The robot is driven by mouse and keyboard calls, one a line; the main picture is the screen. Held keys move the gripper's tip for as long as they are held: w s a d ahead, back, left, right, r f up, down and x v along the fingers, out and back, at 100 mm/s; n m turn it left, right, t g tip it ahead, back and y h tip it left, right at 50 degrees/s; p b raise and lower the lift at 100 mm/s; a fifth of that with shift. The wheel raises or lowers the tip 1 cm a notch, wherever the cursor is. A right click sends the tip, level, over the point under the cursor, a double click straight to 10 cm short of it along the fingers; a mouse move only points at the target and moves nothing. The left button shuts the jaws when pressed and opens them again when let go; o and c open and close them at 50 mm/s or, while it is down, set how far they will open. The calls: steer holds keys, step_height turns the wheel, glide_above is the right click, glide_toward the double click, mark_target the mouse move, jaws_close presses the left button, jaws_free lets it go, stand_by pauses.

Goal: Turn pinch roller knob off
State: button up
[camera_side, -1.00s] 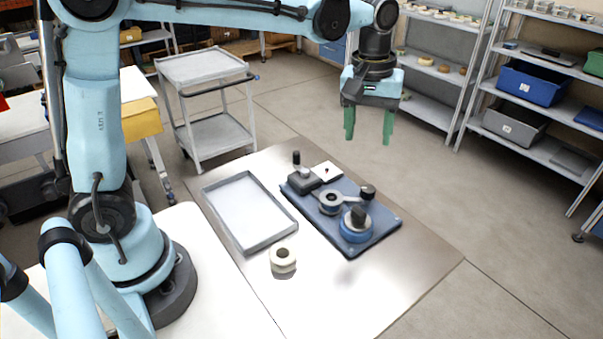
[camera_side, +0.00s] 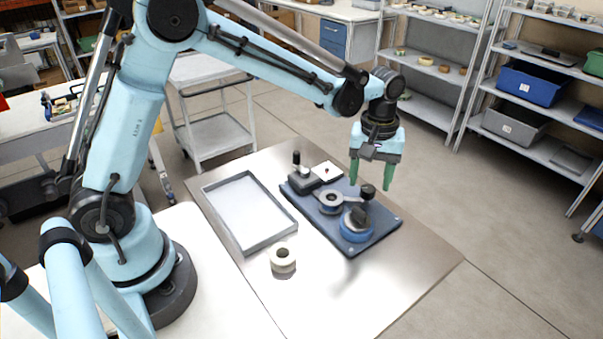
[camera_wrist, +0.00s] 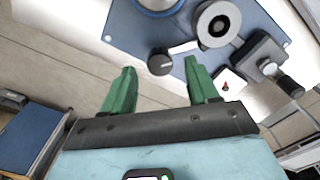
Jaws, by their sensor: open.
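The blue tape deck plate (camera_side: 388,226) lies on the metal table. A black knob (camera_side: 367,192), which looks like the pinch roller knob, stands on its far right part. It joins by a light arm to a grey-rimmed roller (camera_side: 330,203). My gripper (camera_side: 370,185) is open, with its green fingers pointing down over the knob. In the wrist view the knob (camera_wrist: 160,63) appears between the two fingertips (camera_wrist: 159,72), seemingly below them and not held. I cannot tell whether the fingers touch it.
A blue reel with a dark top (camera_side: 356,226) stands close in front of the knob. A grey block with a black lever (camera_side: 303,182) and a white plate (camera_side: 327,172) sit at the deck's far left.

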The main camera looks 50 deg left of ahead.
steer(key=shift+f, duration=1.05)
steer(key=c, duration=1)
steer(key=shift+c, duration=0.2)
steer(key=shift+m, duration=0.4)
steer(key=m, duration=0.4)
steer(key=shift+m, duration=0.3)
steer(key=m, duration=0.5)
steer(key=shift+m, duration=0.3)
